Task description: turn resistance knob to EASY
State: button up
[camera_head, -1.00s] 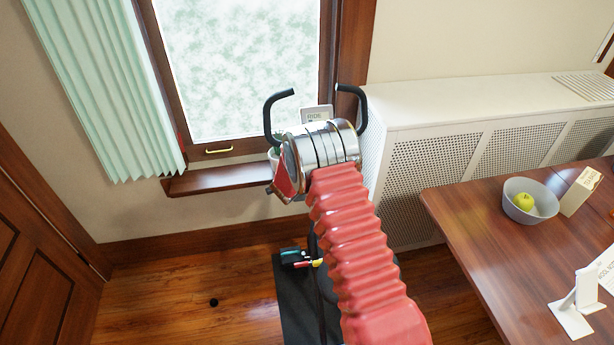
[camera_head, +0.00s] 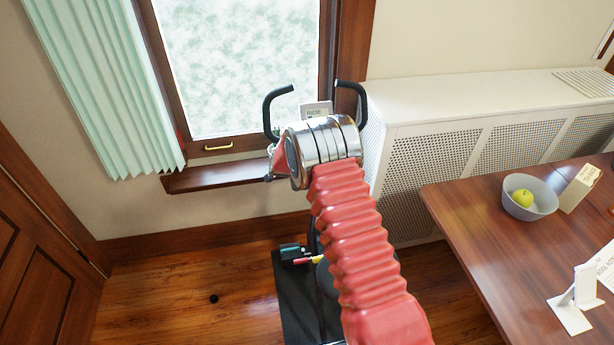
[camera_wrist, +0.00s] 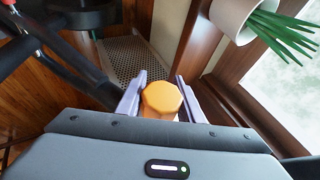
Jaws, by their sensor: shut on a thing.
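The orange, many-sided resistance knob (camera_wrist: 161,98) sits between the two pale fingers of my gripper (camera_wrist: 157,97) in the wrist view. My gripper is shut on the knob. The knob's markings, such as EASY, do not show in either view. In the head view, my red arm and its silver wrist hide the knob and my fingers. The exercise bike's black handlebars (camera_head: 270,108) rise on both sides of my wrist, and a small display (camera_head: 316,110) stands behind it.
A potted plant (camera_wrist: 232,15) stands close by at the upper right of the wrist view. The window sill (camera_head: 215,177) and radiator cover (camera_head: 430,115) lie behind the bike. A table (camera_head: 475,245) with a bowl (camera_head: 513,207) is at right.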

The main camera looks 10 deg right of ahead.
jog(key=shift+s+d+f+g, duration=0.1)
jog(key=shift+s+f+g, duration=0.2)
jog(key=shift+g, duration=0.3)
dwell(0.3)
jog(key=o, duration=1.1)
jog(key=shift+w+r, duration=0.1)
jog(key=shift+c, duration=0.2)
jog(key=shift+r, duration=0.1)
jog(key=v, duration=1.3)
jog(key=shift+r, duration=0.2)
